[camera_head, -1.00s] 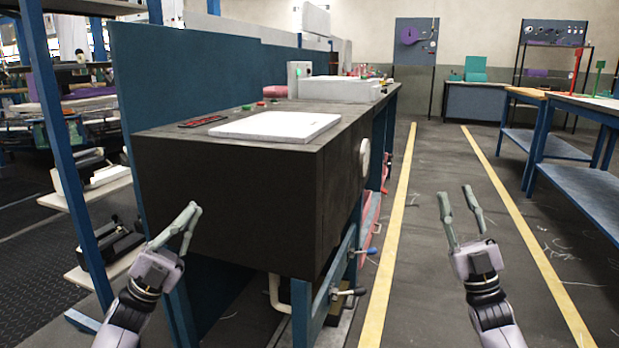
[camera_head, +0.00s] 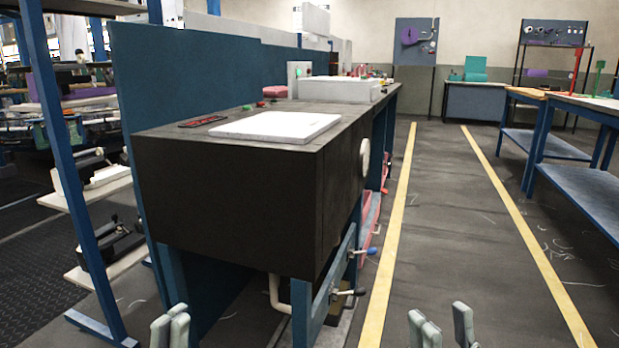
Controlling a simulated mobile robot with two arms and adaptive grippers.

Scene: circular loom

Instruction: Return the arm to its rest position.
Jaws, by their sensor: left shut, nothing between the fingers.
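My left gripper (camera_head: 170,324) shows only its fingertips at the bottom edge of the head view, left of the middle. Its fingers are close together, shut with nothing between them. My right gripper (camera_head: 443,322) also shows only its fingertips at the bottom edge, right of the middle over the floor. Its fingers stand apart and nothing is seen between them. The rest of both arms is below the picture.
A large dark workbench (camera_head: 230,195) with a white board (camera_head: 275,127) on top stands ahead, left of centre. A blue shelf rack (camera_head: 62,160) is at the left. A blue table (camera_head: 585,187) stands at the right. The floor between the yellow lines is clear.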

